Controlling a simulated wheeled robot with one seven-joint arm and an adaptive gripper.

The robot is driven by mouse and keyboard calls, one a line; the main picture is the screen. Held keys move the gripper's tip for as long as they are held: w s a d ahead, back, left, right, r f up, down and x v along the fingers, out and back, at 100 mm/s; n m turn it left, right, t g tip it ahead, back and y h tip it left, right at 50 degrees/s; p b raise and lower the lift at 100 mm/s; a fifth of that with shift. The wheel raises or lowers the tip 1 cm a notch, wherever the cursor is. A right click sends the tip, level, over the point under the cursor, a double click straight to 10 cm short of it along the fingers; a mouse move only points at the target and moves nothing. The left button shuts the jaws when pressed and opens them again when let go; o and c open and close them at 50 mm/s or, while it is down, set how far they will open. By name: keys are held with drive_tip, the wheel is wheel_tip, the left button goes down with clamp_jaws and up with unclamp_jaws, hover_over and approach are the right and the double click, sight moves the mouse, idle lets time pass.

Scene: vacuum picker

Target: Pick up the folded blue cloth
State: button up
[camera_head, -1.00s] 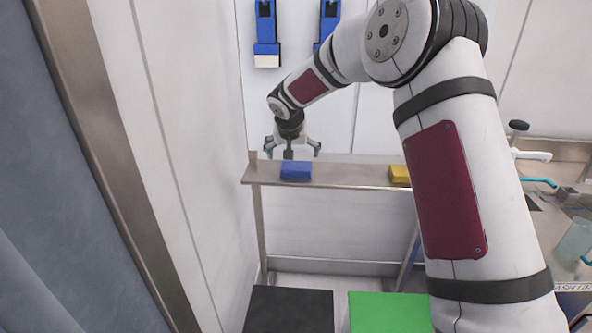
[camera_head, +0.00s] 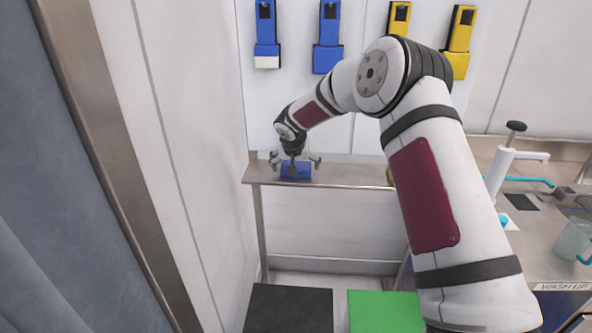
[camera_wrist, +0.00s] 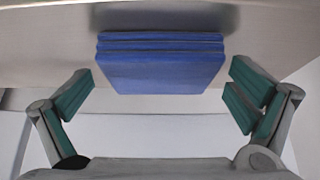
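The folded blue cloth (camera_head: 296,171) lies on the left part of a narrow metal shelf (camera_head: 345,176). In the wrist view the cloth (camera_wrist: 162,65) shows several stacked layers and lies ahead of the fingers, near the shelf's edge. My gripper (camera_head: 296,160) is at the cloth in the head view and covers part of it. In the wrist view my gripper (camera_wrist: 160,95) is open, with its green-padded fingers wide apart to the left and right of the cloth. A gap shows between each finger and the cloth, so it is not held.
Blue holders (camera_head: 327,40) and yellow holders (camera_head: 459,42) hang on the back wall. A sink counter with a white dispenser (camera_head: 500,170) stands at the right. A black mat (camera_head: 288,310) and a green mat (camera_head: 386,312) lie below. A wall is close at left.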

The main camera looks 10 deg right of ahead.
sight(296, 162)
drive_tip(key=c, duration=1)
drive_tip(key=shift+o, duration=0.2)
drive_tip(key=shift+r, duration=0.1)
drive_tip(key=shift+r, duration=0.2)
wheel_tip(296, 162, up, 3)
drive_tip(key=shift+r+b, duration=0.1)
drive_tip(key=shift+b, duration=0.35)
drive_tip(key=s+r+b, duration=0.1)
drive_tip(key=s, duration=1.5)
drive_tip(key=shift+a+r, duration=0.1)
drive_tip(key=shift+a, duration=0.05)
